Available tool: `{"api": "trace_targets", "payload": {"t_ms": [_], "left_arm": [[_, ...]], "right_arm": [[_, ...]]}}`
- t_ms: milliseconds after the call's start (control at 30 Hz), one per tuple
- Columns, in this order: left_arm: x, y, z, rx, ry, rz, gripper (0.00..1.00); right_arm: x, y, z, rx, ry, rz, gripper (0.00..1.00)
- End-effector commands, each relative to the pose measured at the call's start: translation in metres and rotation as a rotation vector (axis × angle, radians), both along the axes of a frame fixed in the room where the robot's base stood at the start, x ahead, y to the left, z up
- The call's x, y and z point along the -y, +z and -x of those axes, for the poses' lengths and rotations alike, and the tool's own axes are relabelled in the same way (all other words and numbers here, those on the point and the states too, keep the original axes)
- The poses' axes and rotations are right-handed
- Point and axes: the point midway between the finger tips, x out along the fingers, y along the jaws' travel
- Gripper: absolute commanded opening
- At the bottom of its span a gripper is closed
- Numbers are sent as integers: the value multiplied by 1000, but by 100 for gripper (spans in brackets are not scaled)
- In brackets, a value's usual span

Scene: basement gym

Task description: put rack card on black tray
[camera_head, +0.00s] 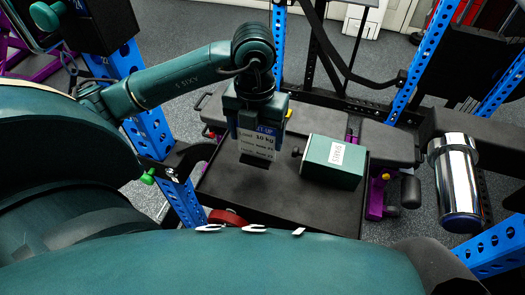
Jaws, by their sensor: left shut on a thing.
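My left gripper (257,124) comes in from the upper left and points down. It is shut on the rack card (257,142), a small white and blue card with printed text that includes "50 kg". The card hangs below the fingers, over the left part of the black tray (300,204). I cannot tell how far its lower edge is above the tray floor. My right gripper is not in view.
A green box (322,174) with a white label stands at the right of the tray. A red round object (228,217) is at the tray's near left edge. Blue rack posts (278,50) and a chrome cylinder (456,180) stand around. The tray's near middle is bare.

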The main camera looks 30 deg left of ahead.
Motion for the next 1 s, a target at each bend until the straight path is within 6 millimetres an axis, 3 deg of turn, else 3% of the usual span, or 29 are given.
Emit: {"api": "trace_targets", "payload": {"t_ms": [33,367,600,767,800,1000], "left_arm": [[0,-15,0,-1,0,1,54],[0,-53,0,-1,1,0,54],[0,-53,0,1,0,1,54],[0,-57,0,1,0,0,54],[0,-56,0,1,0,0,79],[0,-56,0,0,0,0,95]], "right_arm": [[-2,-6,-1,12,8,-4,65],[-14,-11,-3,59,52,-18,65],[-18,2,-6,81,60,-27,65],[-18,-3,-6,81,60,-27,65],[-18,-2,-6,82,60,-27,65],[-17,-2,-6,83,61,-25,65]]}}
